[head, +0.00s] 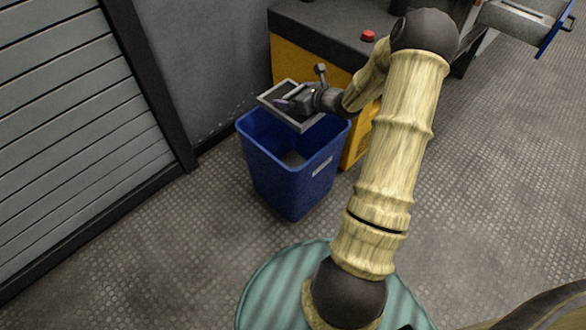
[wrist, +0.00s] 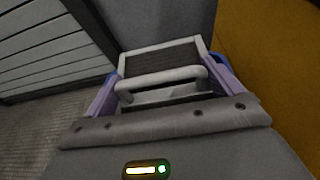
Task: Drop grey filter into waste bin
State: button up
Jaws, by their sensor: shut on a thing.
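The grey filter (wrist: 158,58) has a light frame, a dark mesh face and a handle bar (wrist: 162,82). My gripper (wrist: 160,90) is shut on it, with a purple finger on each side of the handle. In the head view the filter (head: 268,97) is held tilted over the back part of the mouth of the blue waste bin (head: 290,185), with my gripper (head: 290,103) at its right side. The bin stands upright on the floor with a pale label on its front. Its inside is partly hidden by the filter and gripper.
A yellow cabinet with a dark top (head: 330,28) and a red button (head: 368,36) stands just behind the bin. A grey wall (head: 205,60) and a slatted shutter (head: 70,130) are to the left. The patterned floor (head: 480,190) at right is open.

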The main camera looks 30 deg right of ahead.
jog(key=shift+w+d, duration=0.1)
jog(key=shift+f, duration=0.15)
notch_tip(320, 180, down, 6)
jog(key=b, duration=0.4)
jog(key=shift+b, duration=0.3)
jog(key=o, duration=0.8)
